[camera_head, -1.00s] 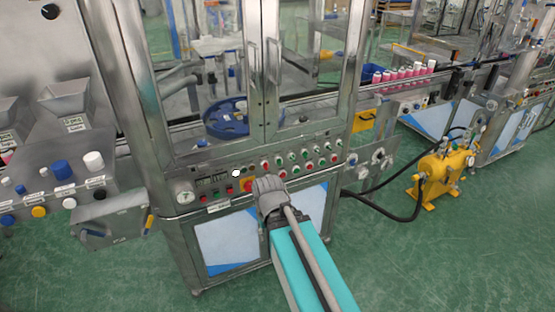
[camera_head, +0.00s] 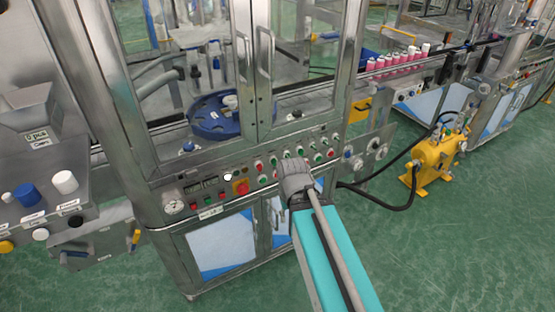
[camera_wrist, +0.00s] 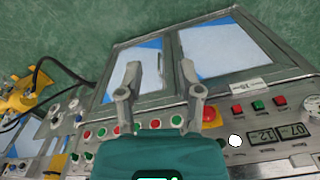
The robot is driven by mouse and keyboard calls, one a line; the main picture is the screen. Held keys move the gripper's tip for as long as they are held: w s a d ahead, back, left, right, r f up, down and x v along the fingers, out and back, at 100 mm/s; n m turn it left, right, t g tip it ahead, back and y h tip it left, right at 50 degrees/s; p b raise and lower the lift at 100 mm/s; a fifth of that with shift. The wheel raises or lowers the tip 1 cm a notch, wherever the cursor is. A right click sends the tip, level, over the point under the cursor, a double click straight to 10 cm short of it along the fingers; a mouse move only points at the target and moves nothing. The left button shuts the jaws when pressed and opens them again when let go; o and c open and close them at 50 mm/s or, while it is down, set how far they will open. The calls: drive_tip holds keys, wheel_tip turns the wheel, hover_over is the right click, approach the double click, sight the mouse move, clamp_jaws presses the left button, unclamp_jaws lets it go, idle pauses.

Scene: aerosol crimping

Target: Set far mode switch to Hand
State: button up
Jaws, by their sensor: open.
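The steel control panel (camera_head: 235,185) runs along the front of the glass-doored machine, with rows of red and green buttons, a red knob on a yellow plate (camera_head: 241,187) and small displays. I cannot pick out the far mode switch or read any Hand label. In the wrist view, the panel (camera_wrist: 250,140) appears turned over, with the red knob (camera_wrist: 211,116) right of my fingers. My gripper (camera_wrist: 160,72) is open and empty, its two fingers apart over the panel and the lower doors. In the head view my arm's end covers part of the button row and hides the fingers.
Right of the doors is a side panel with round dials (camera_head: 373,145). A yellow pump (camera_head: 435,160) with a black hose (camera_head: 385,207) stands on the green floor. A grey station with white and blue knobs (camera_head: 27,194) is at left. Open floor lies in front.

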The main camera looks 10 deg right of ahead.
drive_tip(key=shift+d, duration=0.35)
drive_tip(key=shift+w, duration=0.15)
drive_tip(key=t+y+b, duration=0.2)
drive_tip(key=t+y, duration=0.5)
drive_tip(key=t, duration=0.1)
approach(277, 162)
drive_tip(key=w+v, duration=0.1)
drive_tip(key=v, duration=0.3)
drive_tip(key=shift+s+d+r+n, duration=0.2)
drive_tip(key=shift+s+n, duration=0.05)
drive_tip(key=shift+n, duration=0.15)
drive_tip(key=shift+f, duration=0.1)
drive_tip(key=b+x, duration=0.7)
drive_tip(key=x, duration=0.4)
drive_tip(key=shift+a+f, duration=0.25)
drive_tip(key=shift+f, duration=0.1)
drive_tip(key=shift+b+x, duration=0.65)
drive_tip(key=shift+x, duration=0.4)
